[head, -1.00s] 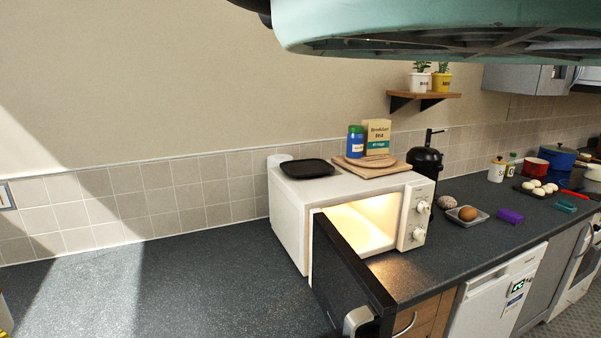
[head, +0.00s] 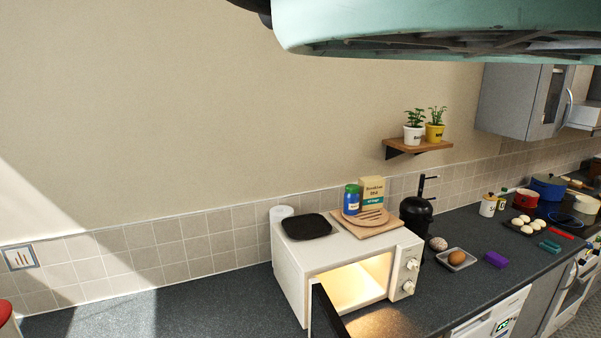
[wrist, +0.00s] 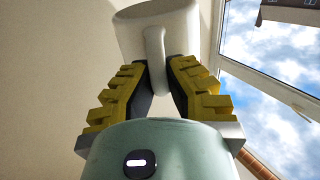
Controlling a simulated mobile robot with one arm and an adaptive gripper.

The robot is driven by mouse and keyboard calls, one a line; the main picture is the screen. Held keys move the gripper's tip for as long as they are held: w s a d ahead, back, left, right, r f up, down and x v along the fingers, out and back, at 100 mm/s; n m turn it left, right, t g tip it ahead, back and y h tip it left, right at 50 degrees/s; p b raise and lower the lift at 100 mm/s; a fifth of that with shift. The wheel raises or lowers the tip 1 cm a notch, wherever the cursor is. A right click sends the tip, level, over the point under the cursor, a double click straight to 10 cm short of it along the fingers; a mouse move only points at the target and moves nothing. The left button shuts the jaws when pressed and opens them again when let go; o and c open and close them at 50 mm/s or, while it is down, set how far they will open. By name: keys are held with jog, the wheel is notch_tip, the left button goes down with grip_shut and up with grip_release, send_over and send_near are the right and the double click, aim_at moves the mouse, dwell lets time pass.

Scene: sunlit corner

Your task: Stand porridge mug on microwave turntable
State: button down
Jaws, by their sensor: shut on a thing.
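The microwave (head: 291,283) stands on the dark counter in the head view, white, with its door (head: 326,312) open toward the front and its inside lit. The turntable cannot be made out in the lit cavity (head: 357,283). In the wrist view my gripper (wrist: 160,90) is shut on the handle of a pale mug (wrist: 156,25), one finger on each side of the handle. The mug's contents are hidden. Neither the mug nor the fingers show in the head view, where only part of my arm fills the top edge.
On the microwave sit a black tray (head: 307,226) and a wooden board (head: 384,231) with a blue jar (head: 352,198) and a tea box (head: 372,194). A black machine (head: 416,216), an egg dish (head: 457,259) and a purple block (head: 496,259) stand to the right. The left counter (head: 190,308) is mostly clear.

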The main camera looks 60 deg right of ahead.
notch_tip(320, 180, up, 12)
jog(key=s+p, duration=0.2)
jog(key=p, duration=0.8)
jog(key=shift+s+f, duration=0.15)
